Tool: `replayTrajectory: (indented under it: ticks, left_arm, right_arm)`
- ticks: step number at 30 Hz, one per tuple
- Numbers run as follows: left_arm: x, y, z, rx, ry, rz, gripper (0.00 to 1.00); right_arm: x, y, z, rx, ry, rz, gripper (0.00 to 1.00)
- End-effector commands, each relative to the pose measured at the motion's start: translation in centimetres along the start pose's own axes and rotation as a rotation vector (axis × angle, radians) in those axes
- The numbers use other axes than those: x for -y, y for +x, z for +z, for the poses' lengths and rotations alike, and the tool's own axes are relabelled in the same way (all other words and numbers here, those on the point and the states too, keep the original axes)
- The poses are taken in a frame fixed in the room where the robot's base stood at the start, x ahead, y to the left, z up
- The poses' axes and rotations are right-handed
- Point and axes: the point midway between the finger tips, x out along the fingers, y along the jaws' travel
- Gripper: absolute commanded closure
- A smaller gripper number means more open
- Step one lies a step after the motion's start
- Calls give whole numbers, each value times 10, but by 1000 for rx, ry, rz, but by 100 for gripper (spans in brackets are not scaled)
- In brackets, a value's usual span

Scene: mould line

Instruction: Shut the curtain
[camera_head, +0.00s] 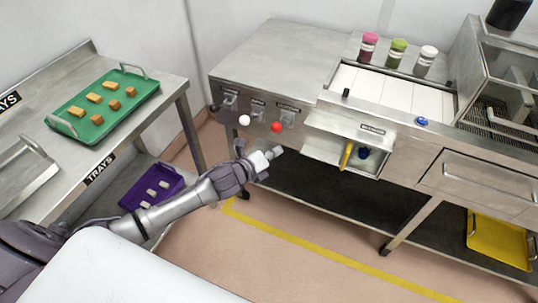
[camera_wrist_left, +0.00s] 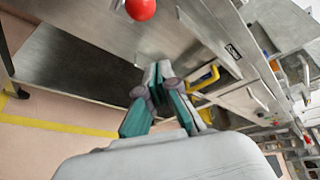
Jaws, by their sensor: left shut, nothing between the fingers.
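No hanging curtain can be made out in either view. The steel machine front (camera_head: 262,106) carries small labelled levers, and the labels are too small to read. A red knob (camera_head: 276,127), a white knob (camera_head: 244,119) and a dark knob (camera_head: 214,107) stick out from it. My left gripper (camera_head: 275,153) is shut and empty, just below the red knob and apart from it. In the left wrist view, the red knob (camera_wrist_left: 140,9) is at the top, beyond the shut fingertips (camera_wrist_left: 158,70). My right gripper is not in view.
An open compartment with a yellow handle (camera_head: 347,155) is right of my left gripper. A green tray (camera_head: 105,104) of small blocks lies on the left table. A purple crate (camera_head: 151,187) stands below. Three jars, one of them green (camera_head: 397,52), stand on top.

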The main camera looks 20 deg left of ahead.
Motion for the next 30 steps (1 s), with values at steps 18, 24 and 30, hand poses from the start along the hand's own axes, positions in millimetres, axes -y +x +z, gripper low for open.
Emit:
replayTrajectory:
  ticks: [18, 24, 30]
  left_arm:
    - [7, -37, 4, -1, -1, -1, 100]
    - [7, -37, 4, -1, -1, -1, 100]
    - [-21, -34, -4, 4, -97, 52, 100]
  right_arm:
    - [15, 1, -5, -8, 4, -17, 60]
    - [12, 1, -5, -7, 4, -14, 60]
    - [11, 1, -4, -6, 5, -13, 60]
